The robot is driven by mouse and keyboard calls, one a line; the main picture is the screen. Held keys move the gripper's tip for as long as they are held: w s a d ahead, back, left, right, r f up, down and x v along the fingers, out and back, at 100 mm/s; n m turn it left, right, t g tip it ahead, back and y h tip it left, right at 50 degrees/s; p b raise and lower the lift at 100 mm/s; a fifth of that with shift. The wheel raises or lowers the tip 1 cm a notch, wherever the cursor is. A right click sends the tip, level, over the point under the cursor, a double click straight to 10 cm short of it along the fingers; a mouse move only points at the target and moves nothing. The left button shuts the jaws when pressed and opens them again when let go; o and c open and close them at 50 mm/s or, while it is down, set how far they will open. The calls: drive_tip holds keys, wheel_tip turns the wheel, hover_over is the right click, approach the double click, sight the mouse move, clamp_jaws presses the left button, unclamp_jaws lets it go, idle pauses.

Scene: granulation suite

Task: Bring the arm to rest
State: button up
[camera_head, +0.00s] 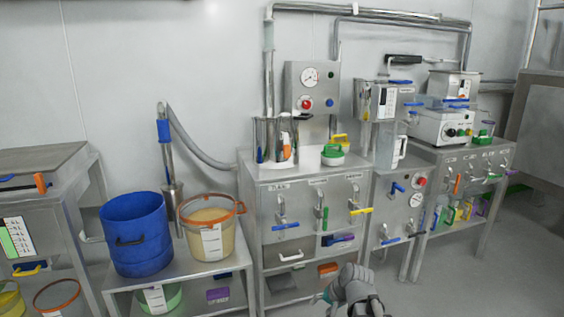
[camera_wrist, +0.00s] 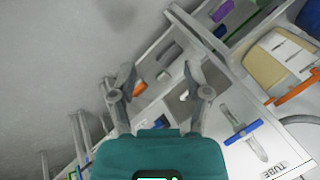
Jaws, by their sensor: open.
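My gripper shows in the wrist view (camera_wrist: 157,80) with its two grey fingers spread apart and nothing between them. The teal gripper body fills the bottom of that view. In the head view, a grey part of my arm shows at the bottom centre, in front of the steel cabinet (camera_head: 300,255). The fingertips cannot be made out there. In the wrist view, the cabinet front with its handles and the blue-handled valve (camera_wrist: 243,131) lies beyond and to the right of the fingers. I see no contact between the fingers and anything.
A low steel table at left holds a blue bucket (camera_head: 134,236) and a tan tub (camera_head: 211,228). Valve handles, such as the yellow one (camera_head: 361,211), stick out from the cabinet front. A bench with a white device (camera_head: 440,126) stands at right. Grey floor (camera_head: 480,275) is clear at lower right.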

drive_tip(key=s+d+r+n+g+h+p, duration=0.1)
drive_tip(key=s+d+n+g+h+p, duration=0.3)
drive_tip(key=s, duration=0.7)
wheel_tip(320, 180, up, 37)
drive_tip(key=d+p, duration=0.1)
drive_tip(key=p, duration=3.5)
drive_tip(key=shift+w+r+h, duration=0.2)
drive_tip(key=shift+w+h, duration=0.05)
drive_tip(key=shift+h, duration=0.05)
drive_tip(key=shift+d, duration=0.25)
